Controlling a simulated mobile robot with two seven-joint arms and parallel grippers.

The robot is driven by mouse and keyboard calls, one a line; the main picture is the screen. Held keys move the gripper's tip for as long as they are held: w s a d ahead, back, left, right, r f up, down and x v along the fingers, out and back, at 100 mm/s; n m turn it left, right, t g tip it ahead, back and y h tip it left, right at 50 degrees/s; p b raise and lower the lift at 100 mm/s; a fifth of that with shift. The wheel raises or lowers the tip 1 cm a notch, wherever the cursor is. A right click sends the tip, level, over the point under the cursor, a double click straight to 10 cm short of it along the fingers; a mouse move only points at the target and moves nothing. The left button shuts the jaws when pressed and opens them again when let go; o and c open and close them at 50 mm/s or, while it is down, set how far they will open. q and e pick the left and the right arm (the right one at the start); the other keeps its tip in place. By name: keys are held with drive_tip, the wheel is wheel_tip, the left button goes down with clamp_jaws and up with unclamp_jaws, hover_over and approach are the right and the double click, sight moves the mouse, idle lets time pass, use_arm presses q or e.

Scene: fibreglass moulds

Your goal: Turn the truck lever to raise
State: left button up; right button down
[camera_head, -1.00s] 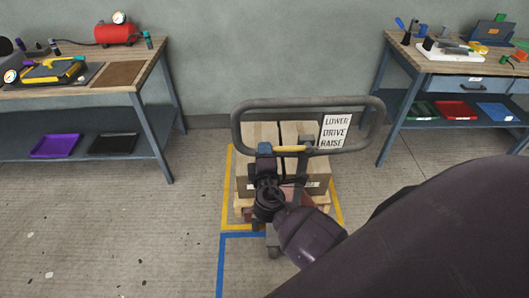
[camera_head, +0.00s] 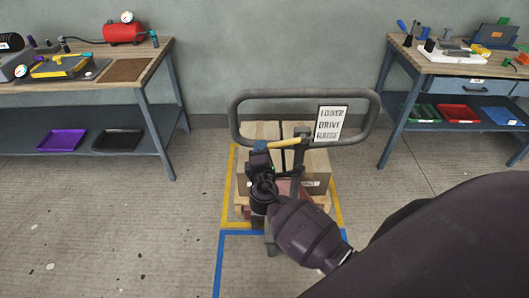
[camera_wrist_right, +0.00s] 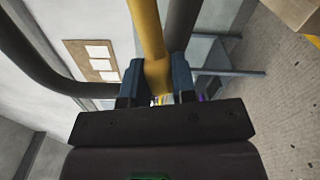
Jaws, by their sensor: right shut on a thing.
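The pallet truck's grey loop handle (camera_head: 236,112) stands in the middle of the head view. A yellow lever (camera_head: 286,142) sits at its lower bar, with its left end tilted lower than its right. My right gripper (camera_head: 261,147) is shut on the left end of the yellow lever. In the right wrist view the lever (camera_wrist_right: 146,30) runs down between the blue fingertips of my right gripper (camera_wrist_right: 157,82). A white sign (camera_head: 331,123) on the handle reads lower, drive, raise, slightly blurred. My left gripper is out of view.
Cardboard boxes (camera_head: 316,163) on a pallet stand behind the handle, inside yellow floor lines (camera_head: 228,190). A workbench (camera_head: 160,62) stands at left, another (camera_head: 398,65) at right. The floor at left is clear.

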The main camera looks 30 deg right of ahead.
drive_tip(key=shift+s+d+f+n+b, duration=0.2)
drive_tip(key=shift+d+f+n, duration=0.1)
drive_tip(key=shift+f+n, duration=0.5)
drive_tip(key=shift+s+d+f+n+b, duration=0.1)
drive_tip(key=shift+d+f+n+b, duration=0.15)
drive_tip(key=shift+f+n, duration=0.55)
drive_tip(key=c, duration=0.9)
unclamp_jaws()
